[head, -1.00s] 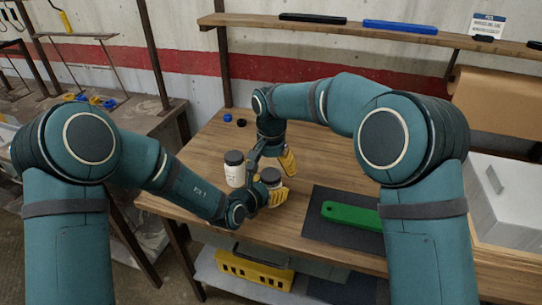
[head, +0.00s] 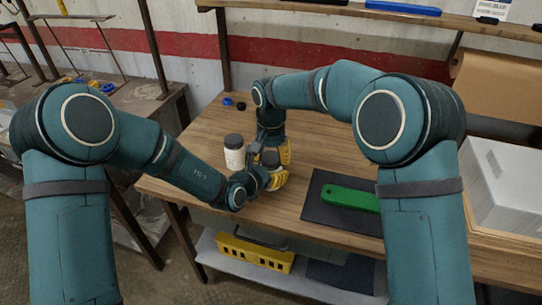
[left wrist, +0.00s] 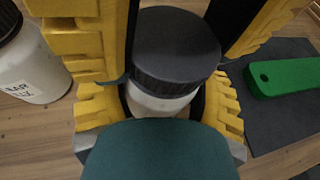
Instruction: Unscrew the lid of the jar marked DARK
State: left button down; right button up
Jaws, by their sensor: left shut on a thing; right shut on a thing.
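A white jar with a dark lid (left wrist: 175,48) stands between my grippers. Its white body (left wrist: 160,102) shows below the lid in the left wrist view, but no label on it can be read. My left gripper (head: 271,180) is shut around the jar's body, low down. My right gripper (head: 277,156) points down from above, its yellow fingers on either side of the lid, shut on it. The lid still sits on the jar. In the head view the grippers hide most of this jar.
A second white jar (head: 234,158) with a black lid stands just left, its label partly readable in the left wrist view. A green object (head: 350,196) lies on a dark mat (head: 317,211) at right. Two small caps (head: 240,106) lie at the back. The wooden table (head: 205,130) is clear at back left.

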pick_arm(q)
jog(key=shift+w, duration=0.1)
pick_arm(e)
jog(key=n, duration=0.5)
jog(key=shift+d, duration=0.1)
jog(key=o, duration=1.3)
jog(key=shift+c, duration=0.2)
jog(key=shift+o, duration=0.3)
jog(key=shift+r, duration=2.25)
jog(key=shift+r+m, duration=0.7)
jog(key=shift+r, duration=0.9)
jog(key=shift+f, duration=3.9)
